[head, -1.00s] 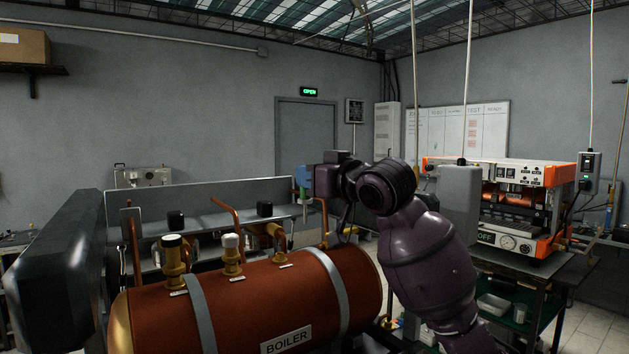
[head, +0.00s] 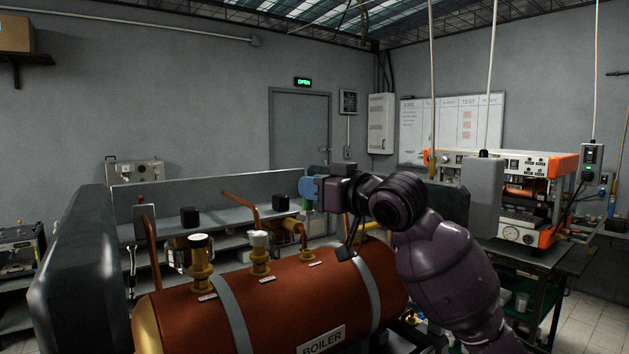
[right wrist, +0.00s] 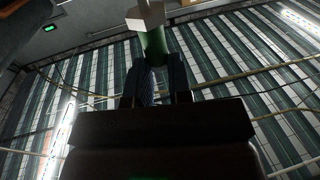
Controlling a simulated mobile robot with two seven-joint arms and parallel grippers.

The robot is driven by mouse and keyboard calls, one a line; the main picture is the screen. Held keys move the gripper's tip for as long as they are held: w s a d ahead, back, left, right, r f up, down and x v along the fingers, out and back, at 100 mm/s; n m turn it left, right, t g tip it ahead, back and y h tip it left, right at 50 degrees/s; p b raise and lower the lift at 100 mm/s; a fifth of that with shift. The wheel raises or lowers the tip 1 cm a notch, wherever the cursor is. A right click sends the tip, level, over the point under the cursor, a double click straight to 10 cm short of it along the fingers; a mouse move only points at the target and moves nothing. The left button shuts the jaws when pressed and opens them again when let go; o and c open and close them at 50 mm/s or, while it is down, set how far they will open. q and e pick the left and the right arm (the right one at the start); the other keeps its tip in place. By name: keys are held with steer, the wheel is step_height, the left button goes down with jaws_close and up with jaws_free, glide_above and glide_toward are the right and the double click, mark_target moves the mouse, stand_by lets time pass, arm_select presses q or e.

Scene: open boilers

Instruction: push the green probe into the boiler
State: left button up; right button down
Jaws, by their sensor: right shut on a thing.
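The copper-red boiler (head: 285,300) lies across the lower middle of the head view, with grey straps and a BOILER label. My right gripper (head: 308,190) is above the boiler's top, towards its right part. It is shut on the green probe (head: 306,205), a small green piece below the blue part at the gripper. In the right wrist view the probe (right wrist: 154,45) is a green cylinder with a pale end, between dark fingers. The probe appears apart from the boiler; its lower end is hard to make out. My left gripper is not in view.
Brass fittings, one dark-capped (head: 200,265) and one white-capped (head: 260,250), stand on the boiler. Copper pipes (head: 240,208) rise behind it. A grey metal panel (head: 210,192) stands behind. An orange-and-white machine (head: 520,190) is on a table at right.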

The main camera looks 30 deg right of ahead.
mark_target(311, 208)
steer(key=shift+w+a+f, duration=0.1)
steer(key=shift+f, duration=1.9)
steer(key=shift+f, duration=1.55)
stand_by(1.0)
steer(key=shift+r, duration=0.1)
stand_by(0.8)
steer(key=c, duration=1)
jaws_free()
steer(key=shift+o, duration=0.2)
steer(key=shift+s, duration=0.2)
steer(key=shift+v, duration=2.35)
